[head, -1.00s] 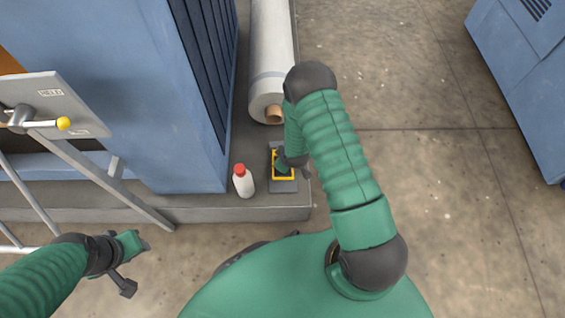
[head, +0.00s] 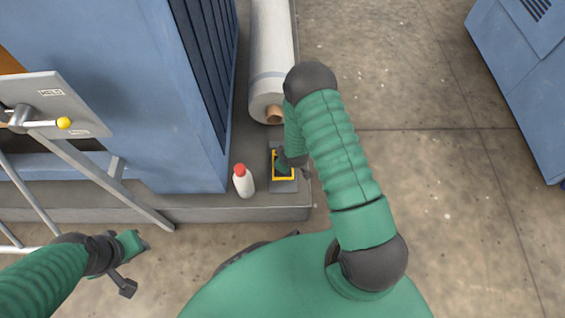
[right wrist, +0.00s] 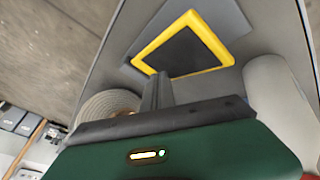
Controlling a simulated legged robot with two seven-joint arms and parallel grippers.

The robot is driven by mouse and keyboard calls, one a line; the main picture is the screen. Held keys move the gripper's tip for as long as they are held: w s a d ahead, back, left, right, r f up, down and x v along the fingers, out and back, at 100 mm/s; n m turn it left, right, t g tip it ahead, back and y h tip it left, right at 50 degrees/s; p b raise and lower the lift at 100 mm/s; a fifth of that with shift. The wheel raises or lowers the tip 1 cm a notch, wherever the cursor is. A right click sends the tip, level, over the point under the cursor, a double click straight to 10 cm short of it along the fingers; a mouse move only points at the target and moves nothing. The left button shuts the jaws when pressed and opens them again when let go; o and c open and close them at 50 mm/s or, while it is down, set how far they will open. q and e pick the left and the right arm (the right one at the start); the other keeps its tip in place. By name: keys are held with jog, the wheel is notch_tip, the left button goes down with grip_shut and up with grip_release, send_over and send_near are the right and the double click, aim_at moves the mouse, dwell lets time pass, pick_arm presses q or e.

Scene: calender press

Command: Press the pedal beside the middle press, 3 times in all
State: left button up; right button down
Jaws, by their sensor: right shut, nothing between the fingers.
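The pedal (head: 284,171) is a dark plate with a yellow frame on a grey base, on the low plinth beside the blue press (head: 150,90). In the right wrist view the pedal (right wrist: 184,48) lies just past my fingertips. My right gripper (head: 281,160) is over the pedal and partly hides it. In the right wrist view my right gripper (right wrist: 160,78) is shut and empty, its tips at the near edge of the pedal; whether they touch it I cannot tell. My left gripper (head: 140,245) is off to the left, above the floor; its jaws are too small to read.
A white bottle with a red cap (head: 243,181) stands just left of the pedal. A large wrapped roll (head: 271,70) lies behind it. A metal rail and a panel with a yellow-knobbed lever (head: 63,123) are at left. The floor at right is clear up to another blue cabinet (head: 525,70).

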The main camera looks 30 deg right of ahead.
jog(key=shift+f, duration=0.1)
jog(key=shift+s+f, duration=0.1)
jog(key=shift+f, duration=0.15)
jog(key=shift+s+a+f+b, duration=0.2)
jog(key=shift+f+b, duration=0.2)
jog(key=shift+f, duration=0.25)
jog(key=shift+s+a+f+b, duration=0.1)
jog(key=shift+s+f+b, duration=0.1)
jog(key=shift+f+b, duration=0.3)
dwell(1.4)
dwell(0.3)
jog(key=shift+w+d+r+p, duration=0.1)
jog(key=shift+w+r+p, duration=0.05)
jog(key=shift+r+p, duration=0.5)
jog(key=shift+w+d+r+p, duration=0.1)
jog(key=shift+r+p, duration=0.45)
jog(key=shift+p, duration=0.15)
jog(key=shift+w+d+r, duration=0.1)
jog(key=shift+w+r, duration=0.05)
jog(key=shift+r, duration=0.2)
jog(key=shift+p, duration=0.35)
jog(key=r+p, duration=0.1)
jog(key=w+r+p, duration=0.1)
jog(key=r, duration=0.1)
jog(key=r+p, duration=0.2)
jog(key=shift+w+d, duration=0.15)
jog(key=shift+d, duration=0.2)
jog(key=shift+f, duration=0.1)
